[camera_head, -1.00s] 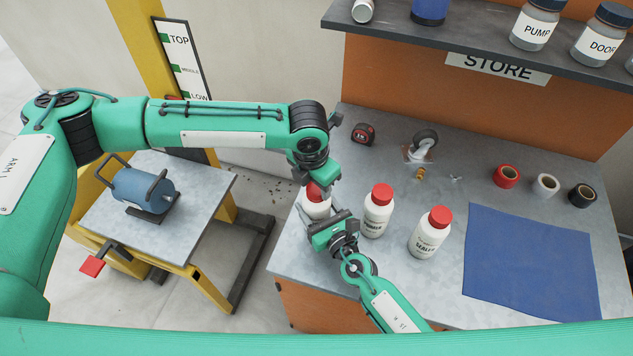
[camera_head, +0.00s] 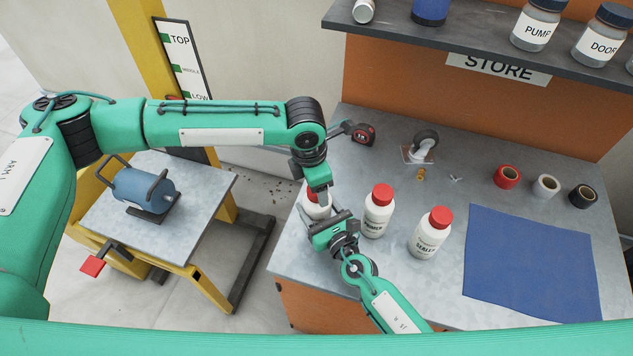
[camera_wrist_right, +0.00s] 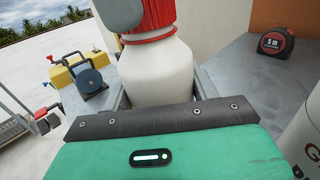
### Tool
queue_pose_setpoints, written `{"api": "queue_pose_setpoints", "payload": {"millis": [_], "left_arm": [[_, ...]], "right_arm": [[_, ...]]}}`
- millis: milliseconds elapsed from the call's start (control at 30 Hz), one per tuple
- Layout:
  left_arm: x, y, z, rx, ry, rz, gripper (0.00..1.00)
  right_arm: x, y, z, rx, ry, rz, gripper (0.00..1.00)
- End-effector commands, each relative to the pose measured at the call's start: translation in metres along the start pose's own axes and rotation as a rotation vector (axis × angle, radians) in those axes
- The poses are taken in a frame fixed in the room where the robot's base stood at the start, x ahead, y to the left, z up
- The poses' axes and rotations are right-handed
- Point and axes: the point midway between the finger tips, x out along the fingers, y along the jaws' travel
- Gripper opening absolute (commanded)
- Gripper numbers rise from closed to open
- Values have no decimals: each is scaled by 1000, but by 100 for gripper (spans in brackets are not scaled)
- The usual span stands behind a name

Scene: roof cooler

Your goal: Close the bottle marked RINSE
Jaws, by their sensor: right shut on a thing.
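A white bottle with a red cap (camera_head: 310,211) stands at the left edge of the bench. My right gripper (camera_head: 329,222) is shut on its body. The right wrist view shows the white body (camera_wrist_right: 157,72) between the jaws and the ribbed red cap (camera_wrist_right: 160,20) on top. Its label is not visible. My left gripper (camera_head: 317,190) points down at the cap from above. One grey finger of it (camera_wrist_right: 120,13) is beside the cap in the right wrist view; whether the jaws grip is hidden.
Two more red-capped white bottles stand to the right: one (camera_head: 377,214) close by, and one marked SEALER (camera_head: 430,236). A tape measure (camera_head: 364,134), a caster (camera_head: 423,146), tape rolls (camera_head: 546,186) and a blue mat (camera_head: 530,262) lie on the bench. A shelf (camera_head: 450,43) overhangs the back.

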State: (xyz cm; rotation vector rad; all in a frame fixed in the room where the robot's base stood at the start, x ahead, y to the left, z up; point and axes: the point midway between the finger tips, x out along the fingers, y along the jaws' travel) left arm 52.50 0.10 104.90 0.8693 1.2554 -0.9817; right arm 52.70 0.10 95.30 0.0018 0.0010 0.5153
Motion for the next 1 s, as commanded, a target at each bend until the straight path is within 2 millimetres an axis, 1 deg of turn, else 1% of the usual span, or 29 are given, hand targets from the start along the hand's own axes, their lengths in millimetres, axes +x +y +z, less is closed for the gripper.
{"api": "queue_pose_setpoints", "payload": {"millis": [133, 233, 533, 767, 800, 867, 1000], "left_arm": [[-1, 0, 0, 0, 0, 0, 63], [-7, 0, 1, 0, -1, 0, 63], [-43, 0, 6, 1, -2, 1, 63], [-45, 0, 6, 0, 0, 0, 63], [-45, 0, 6, 0, 0, 0, 60], [-45, 0, 6, -4, 0, -1, 60], [-45, -1, 6, -66, 2, 0, 60]], "right_arm": [[0, 0, 0, 0, 0, 0, 0], [0, 0, 0, 0, 0, 1, 0], [0, 0, 0, 0, 0, 1, 0], [0, 0, 0, 0, 0, 1, 0], [0, 0, 0, 0, 0, 1, 0], [0, 0, 0, 0, 0, 0, 0], [0, 0, 0, 0, 0, 0, 0]]}}
